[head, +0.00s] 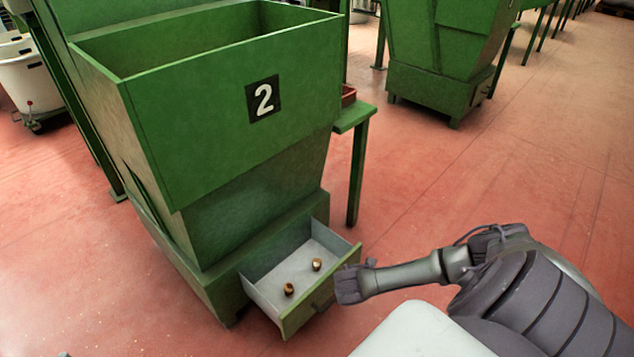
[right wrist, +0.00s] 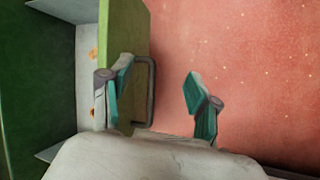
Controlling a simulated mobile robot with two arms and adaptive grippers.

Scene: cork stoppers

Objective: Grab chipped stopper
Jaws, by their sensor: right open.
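Two small brown stoppers lie apart on the floor of an open drawer, a nearer one (head: 289,289) and a farther one (head: 317,265). I cannot tell which is chipped. In the right wrist view they show only as small orange patches, one higher (right wrist: 93,55) and one lower (right wrist: 92,113). The drawer's green front (head: 298,315) has a handle, clear in the right wrist view (right wrist: 152,92). My right gripper (right wrist: 160,72) is open, outside the drawer by its front; the handle appears between its fingers. In the head view it is beside the drawer's right end (head: 352,283). My left gripper is not in view.
The drawer belongs to a green hopper (head: 200,120) marked 2, which stands over it. A green side table (head: 352,118) with a red tray (head: 348,95) is behind. Another green machine (head: 440,60) stands farther back. The red floor to the right is clear.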

